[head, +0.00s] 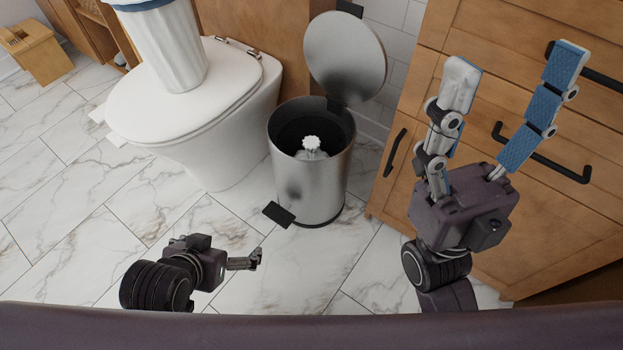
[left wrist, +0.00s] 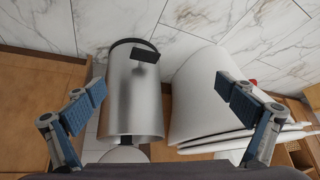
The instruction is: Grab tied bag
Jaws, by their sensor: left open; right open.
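The tied bag (head: 311,147) is white with a gathered knot on top. It sits low inside the open silver pedal bin (head: 312,185), and its lower part is hidden. The bin also shows in the left wrist view (left wrist: 135,95), where the bag is not visible. My left gripper (head: 256,258) is low in front of the bin, apart from it. Its fingers are spread wide and empty in the left wrist view (left wrist: 165,100). My right gripper (head: 513,68) is raised to the right of the bin, before the wooden cabinet, with fingers wide apart and empty.
The bin's round lid (head: 345,55) stands up at the back. A black pedal (head: 279,214) sticks out in front. The white toilet (head: 190,115) is left of the bin, with a white cylindrical container (head: 168,50) on its lid. The wooden cabinet (head: 400,200) is close on the right. The marble floor (head: 80,210) is clear on the left.

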